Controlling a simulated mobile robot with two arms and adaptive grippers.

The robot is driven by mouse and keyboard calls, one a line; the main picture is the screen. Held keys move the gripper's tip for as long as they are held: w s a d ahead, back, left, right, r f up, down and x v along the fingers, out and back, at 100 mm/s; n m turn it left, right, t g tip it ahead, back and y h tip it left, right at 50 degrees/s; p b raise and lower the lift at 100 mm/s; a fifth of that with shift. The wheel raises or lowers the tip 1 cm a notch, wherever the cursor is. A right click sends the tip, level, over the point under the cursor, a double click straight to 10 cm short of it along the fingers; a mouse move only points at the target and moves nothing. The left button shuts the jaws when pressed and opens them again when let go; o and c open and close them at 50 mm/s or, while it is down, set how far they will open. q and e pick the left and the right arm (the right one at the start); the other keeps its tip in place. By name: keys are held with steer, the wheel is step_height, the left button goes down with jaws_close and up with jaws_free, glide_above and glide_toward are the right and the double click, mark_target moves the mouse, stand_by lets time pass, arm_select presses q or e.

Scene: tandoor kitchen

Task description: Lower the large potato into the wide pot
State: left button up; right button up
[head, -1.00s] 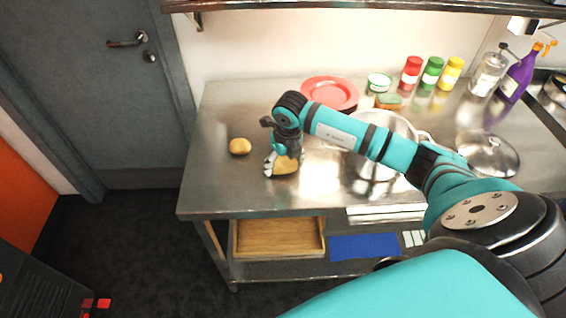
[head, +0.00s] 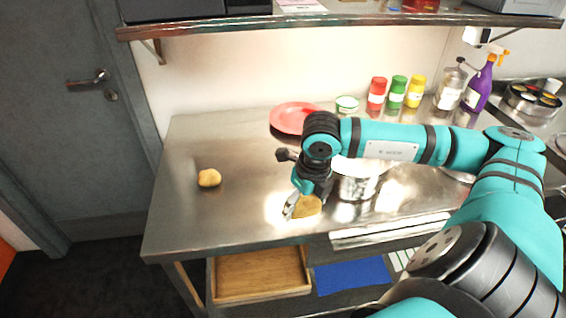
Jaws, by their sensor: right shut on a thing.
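The large potato (head: 307,207) is tan and partly hidden by my right gripper (head: 297,205), which is shut on it. It shows near the table's front edge, left of the wide pot; its exact height is hard to tell. The wide pot (head: 356,188) is shiny metal and stands on the steel table. My right forearm passes in front of the pot and hides part of it. My left gripper is not in view.
A smaller potato (head: 209,178) lies on the steel table (head: 185,215) at the left. Red plates (head: 292,117), a small green-and-white bowl (head: 347,103) and several bottles stand at the back. A shelf (head: 330,20) runs above. The table's left part is mostly clear.

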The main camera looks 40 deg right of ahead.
steer(key=shift+s+d, duration=0.2)
steer(key=shift+s, duration=0.45)
steer(key=shift+s+d+r, duration=0.15)
steer(key=shift+d+r, duration=0.2)
steer(key=shift+r, duration=0.05)
steer(key=d+r, duration=0.2)
steer(key=d, duration=0.2)
steer(key=d+r+p, duration=0.1)
steer(key=d+r, duration=0.2)
steer(key=w+d+r, duration=0.1)
steer(key=d+r, duration=0.2)
steer(key=d, duration=0.1)
steer(key=shift+d+p, duration=0.3)
steer(key=w+d, duration=0.1)
steer(key=d, duration=1.1)
steer(key=shift+w+d+r, duration=0.15)
steer(key=shift+d+r, duration=0.1)
steer(key=shift+d, duration=0.05)
steer(key=shift+f, duration=0.1)
steer(key=shift+f+b, duration=2.95)
steer(key=shift+f, duration=1.2)
